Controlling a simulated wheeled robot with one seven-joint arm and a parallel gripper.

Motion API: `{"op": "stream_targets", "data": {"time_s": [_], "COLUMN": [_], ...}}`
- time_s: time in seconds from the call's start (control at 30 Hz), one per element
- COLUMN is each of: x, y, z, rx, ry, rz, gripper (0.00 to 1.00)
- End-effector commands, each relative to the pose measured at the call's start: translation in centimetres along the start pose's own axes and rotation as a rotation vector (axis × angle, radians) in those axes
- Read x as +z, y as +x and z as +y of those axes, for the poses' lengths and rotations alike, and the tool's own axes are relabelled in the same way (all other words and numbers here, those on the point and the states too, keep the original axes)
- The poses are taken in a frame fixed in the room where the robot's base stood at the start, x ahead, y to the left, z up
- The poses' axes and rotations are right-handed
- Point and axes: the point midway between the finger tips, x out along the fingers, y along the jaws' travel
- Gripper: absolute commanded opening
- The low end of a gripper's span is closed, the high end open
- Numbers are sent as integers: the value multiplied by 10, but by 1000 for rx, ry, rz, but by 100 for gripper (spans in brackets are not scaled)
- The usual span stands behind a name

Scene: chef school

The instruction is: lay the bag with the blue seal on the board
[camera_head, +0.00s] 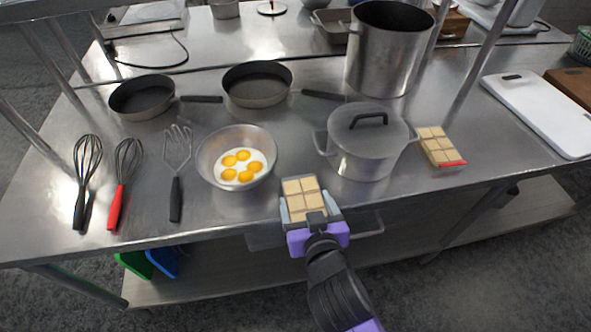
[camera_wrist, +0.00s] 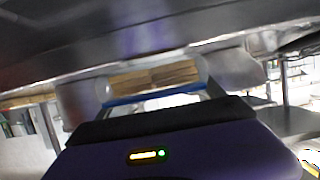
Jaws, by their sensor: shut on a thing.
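My gripper (camera_head: 309,213) is shut on a clear bag of tan square pieces (camera_head: 300,187), at the table's front edge between the bowl and the lidded pot. In the wrist view the bag (camera_wrist: 155,81) sits between the fingers (camera_wrist: 152,95), with a blue seal strip along its near edge. In the head view the gripper hides that seal. A similar bag with a red seal (camera_head: 437,142) lies right of the lidded pot. A white board (camera_head: 540,112) lies flat at the right of the table, well away from my gripper. Its visible top is bare.
A lidded pot (camera_head: 365,150) stands just right of my gripper, and a bowl of egg yolks (camera_head: 213,160) to the left. A tall pot (camera_head: 385,60) and two pans stand behind. Whisks lie at left. A brown board (camera_head: 575,83) adjoins the white one. A shelf post (camera_head: 478,65) rises left of it.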

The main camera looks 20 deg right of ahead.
Motion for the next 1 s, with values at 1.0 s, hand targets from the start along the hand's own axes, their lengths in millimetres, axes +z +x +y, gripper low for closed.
{"op": "stream_targets", "data": {"time_s": [1.0], "x": [-21], "y": [89], "z": [0], "rx": [0], "ry": [0], "rz": [1], "gripper": [34]}}
